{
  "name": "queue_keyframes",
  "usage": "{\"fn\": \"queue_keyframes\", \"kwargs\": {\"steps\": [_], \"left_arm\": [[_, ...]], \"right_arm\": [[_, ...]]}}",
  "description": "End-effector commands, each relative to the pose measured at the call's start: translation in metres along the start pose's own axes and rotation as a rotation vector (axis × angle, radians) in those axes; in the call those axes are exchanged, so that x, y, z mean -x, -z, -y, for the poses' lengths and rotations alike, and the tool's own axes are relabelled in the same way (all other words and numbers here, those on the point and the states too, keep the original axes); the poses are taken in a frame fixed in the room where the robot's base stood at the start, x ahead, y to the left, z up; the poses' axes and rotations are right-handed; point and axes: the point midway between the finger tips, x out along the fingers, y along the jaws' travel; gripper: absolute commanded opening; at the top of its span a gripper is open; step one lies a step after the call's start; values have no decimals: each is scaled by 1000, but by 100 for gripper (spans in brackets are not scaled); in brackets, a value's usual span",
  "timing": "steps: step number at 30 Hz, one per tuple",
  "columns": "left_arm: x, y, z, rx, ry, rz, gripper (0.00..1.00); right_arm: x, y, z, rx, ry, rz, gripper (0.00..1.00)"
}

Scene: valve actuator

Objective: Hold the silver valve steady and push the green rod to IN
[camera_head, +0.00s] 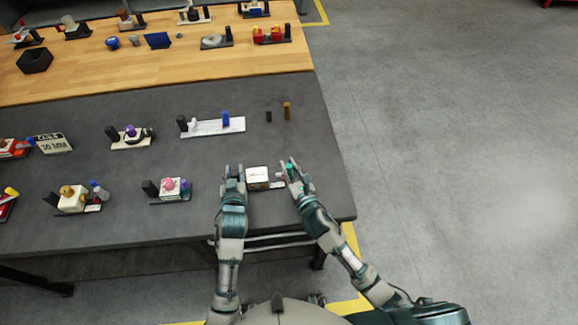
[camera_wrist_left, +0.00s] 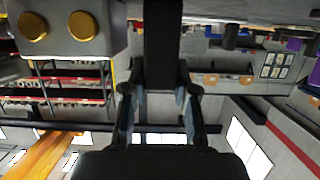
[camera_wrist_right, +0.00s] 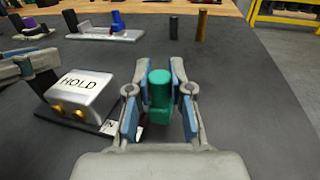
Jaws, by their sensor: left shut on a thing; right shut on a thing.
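The silver valve is a block (camera_wrist_right: 80,93) marked HOLD with gold ports on its front; in the head view it (camera_head: 257,175) sits on the dark table between my grippers. My left gripper (camera_head: 234,174) is shut on a black post (camera_wrist_left: 163,45) beside the block, and the block (camera_wrist_left: 68,28) shows at upper left in the left wrist view. The green rod (camera_wrist_right: 159,97) stands upright at the block's right side. My right gripper (camera_wrist_right: 158,100) is shut on it. A label plate beside the block is partly legible, ending in N.
Other valve units, including one with a blue knob (camera_head: 225,118), stand on the dark table behind and to the left. A black peg (camera_head: 268,116) and a brown peg (camera_head: 287,110) stand farther back. The table's right edge is close to my right gripper.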

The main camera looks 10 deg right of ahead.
Motion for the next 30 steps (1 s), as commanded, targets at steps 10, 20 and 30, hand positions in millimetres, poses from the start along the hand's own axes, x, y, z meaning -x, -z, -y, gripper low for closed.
{"fn": "queue_keyframes", "kwargs": {"steps": [10, 20, 30], "left_arm": [[0, 0, -1, 0, -2, -1, 0], [0, 0, -2, 1, -5, -1, 0], [0, 0, -1, 1, -2, -1, 0]], "right_arm": [[-11, 0, -42, -1, -2, 0, 0], [-11, 0, -44, -2, -5, 1, 40], [-10, 0, -42, 0, -2, 0, 47]]}}
